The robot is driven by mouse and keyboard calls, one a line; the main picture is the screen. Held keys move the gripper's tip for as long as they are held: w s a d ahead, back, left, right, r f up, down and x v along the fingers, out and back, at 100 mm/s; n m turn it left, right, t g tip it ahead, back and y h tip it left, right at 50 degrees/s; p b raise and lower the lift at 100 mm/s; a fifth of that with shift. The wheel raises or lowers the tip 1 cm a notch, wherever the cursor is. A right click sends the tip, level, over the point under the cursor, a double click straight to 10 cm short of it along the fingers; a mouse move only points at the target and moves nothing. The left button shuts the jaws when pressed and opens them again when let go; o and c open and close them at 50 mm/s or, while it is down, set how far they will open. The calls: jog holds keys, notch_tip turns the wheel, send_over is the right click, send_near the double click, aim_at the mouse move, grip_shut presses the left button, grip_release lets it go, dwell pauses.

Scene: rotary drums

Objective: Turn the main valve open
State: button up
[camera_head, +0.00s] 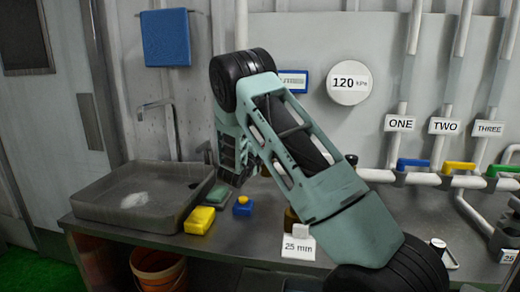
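No valve is marked as the main one in view. Three valve levers sit on the pipe along the right wall: a blue lever (413,162) under the ONE sign, a yellow lever (460,166) under TWO, and a green lever (502,170) under THREE, partly cut by the picture edge. All three lie roughly along the pipe. A small black knob (351,159) shows just behind my arm. My gripper (233,179) points down above the counter, left of the levers and apart from them. Its fingers are dark and small, so their opening is unclear. My arm hides part of the wall and pipe.
A grey sink (100,211) is at left, with a yellow block (199,221), a green block (217,195) and a blue block (242,208) beside it. A "25 mm" sign (298,247) stands on the counter. A round "120 kPa" plate (349,83) is on the wall.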

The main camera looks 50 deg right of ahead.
jog(key=shift+d, duration=0.2)
grip_shut()
jog(key=shift+f+t+b, duration=0.2)
jog(key=shift+t+b, duration=0.1)
jog(key=shift+b, duration=0.35)
